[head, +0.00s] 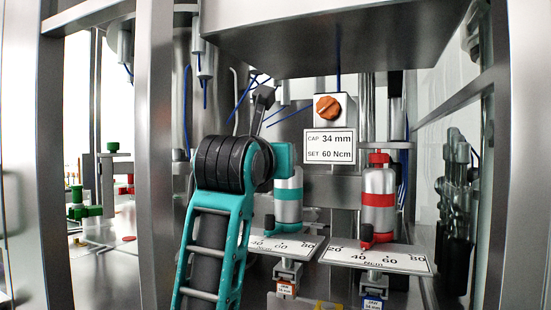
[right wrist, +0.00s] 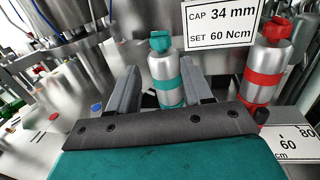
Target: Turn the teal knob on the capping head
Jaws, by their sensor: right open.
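Two silver capping heads stand side by side over scale plates. The left head (right wrist: 166,72) has a teal band and a teal knob (right wrist: 160,41) on top. In the head view, its body (head: 288,208) shows beside my right arm, whose wrist covers part of it. The right head (head: 378,190) has a red band and red knob (head: 378,157). My right gripper (right wrist: 160,76) is open, and its grey fingers appear on either side of the teal-banded head in the right wrist view. I see no contact with the knob. My left gripper is not in view.
A sign (head: 329,147) reads CAP 34 mm, SET 60 Ncm, below an orange dial (head: 327,107). The right scale plate (head: 420,264) is marked in Ncm. Steel posts (head: 155,150) frame the machine, with a large steel housing (head: 330,35) overhead. Green parts (head: 85,211) stand at left.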

